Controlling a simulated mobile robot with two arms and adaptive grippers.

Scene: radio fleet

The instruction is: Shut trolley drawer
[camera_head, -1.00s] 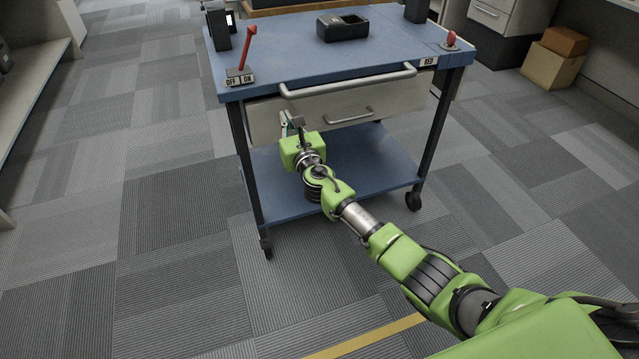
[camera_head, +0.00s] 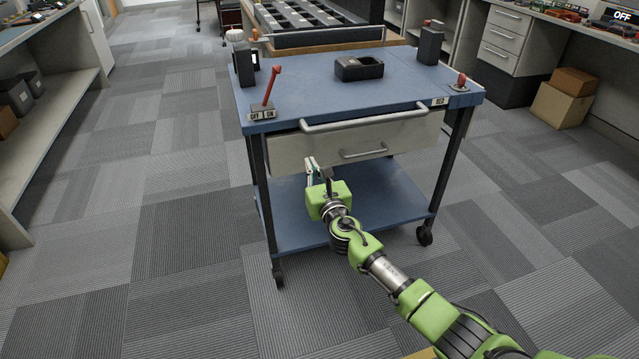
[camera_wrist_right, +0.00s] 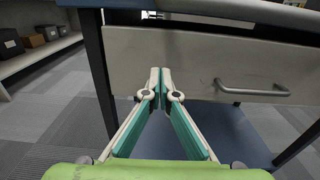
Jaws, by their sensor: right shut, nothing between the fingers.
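The blue trolley (camera_head: 310,88) stands ahead of me with its pale grey drawer (camera_head: 290,152) under the top. The drawer front lies close under the top's front edge, near the legs; I cannot tell whether a small gap is left. A silver handle (camera_head: 364,152) is on the drawer front, and it also shows in the right wrist view (camera_wrist_right: 250,90). My right gripper (camera_head: 312,166) is shut and empty at the left part of the drawer front, left of the handle. In the right wrist view its fingertips (camera_wrist_right: 160,72) meet in front of the panel; contact is unclear. My left gripper is out of view.
A push bar (camera_head: 365,119) runs along the trolley's front edge. On top are a red lever (camera_head: 271,86), a black charger-like box (camera_head: 359,69) and a radio (camera_head: 245,66). A lower shelf (camera_head: 385,200) lies beneath. Cardboard boxes (camera_head: 562,100) stand right; carpet is clear at left.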

